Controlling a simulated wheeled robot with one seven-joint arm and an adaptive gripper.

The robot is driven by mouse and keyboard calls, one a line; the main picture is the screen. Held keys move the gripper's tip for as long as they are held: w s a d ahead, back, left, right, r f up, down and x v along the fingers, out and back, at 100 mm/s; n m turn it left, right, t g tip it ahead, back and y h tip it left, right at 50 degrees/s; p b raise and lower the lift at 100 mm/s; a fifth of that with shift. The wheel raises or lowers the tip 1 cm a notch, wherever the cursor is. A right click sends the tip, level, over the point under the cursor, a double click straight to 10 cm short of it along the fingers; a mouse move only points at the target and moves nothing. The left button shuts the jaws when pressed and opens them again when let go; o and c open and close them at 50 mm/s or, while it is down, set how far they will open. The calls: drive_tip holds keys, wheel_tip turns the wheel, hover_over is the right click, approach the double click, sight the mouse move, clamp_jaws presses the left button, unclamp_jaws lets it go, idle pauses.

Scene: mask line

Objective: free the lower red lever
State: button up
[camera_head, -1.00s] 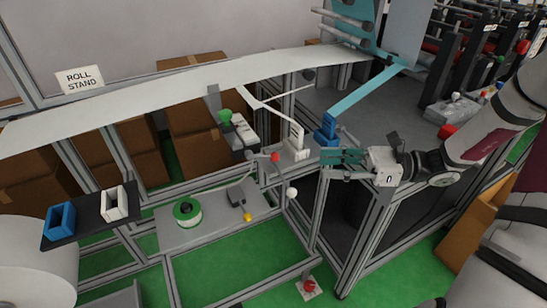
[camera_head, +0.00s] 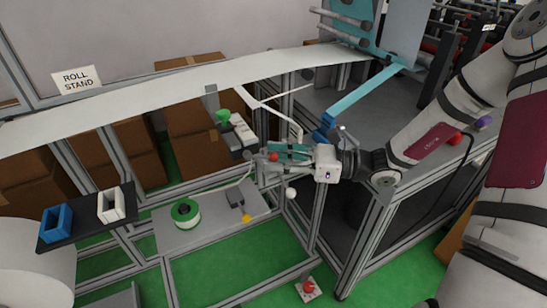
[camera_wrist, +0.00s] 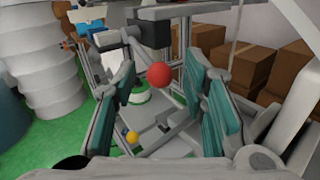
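A red ball knob (camera_head: 274,157) sits at the edge of the roll stand, by my gripper's fingertips in the head view. In the wrist view the red knob (camera_wrist: 159,75) shows between the two teal-padded fingers, with a gap on both sides. My gripper (camera_head: 274,158) is open and points left; it also shows open in the wrist view (camera_wrist: 165,85). The knob's lever shaft is mostly hidden, and I cannot tell its angle. Another red knob (camera_head: 309,286) stands on a pale plate low down near the floor.
A white ball (camera_head: 291,193) is just below my gripper, and a yellow ball (camera_head: 246,218) is lower left. A green knob (camera_head: 222,115) is up left. A green-and-white roll (camera_head: 186,212) lies on the grey shelf. White web strips pass above.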

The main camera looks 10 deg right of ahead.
drive_tip(key=shift+w+a, duration=0.15)
drive_tip(key=shift+a, duration=0.35)
clamp_jaws()
drive_tip(key=shift+r, duration=0.1)
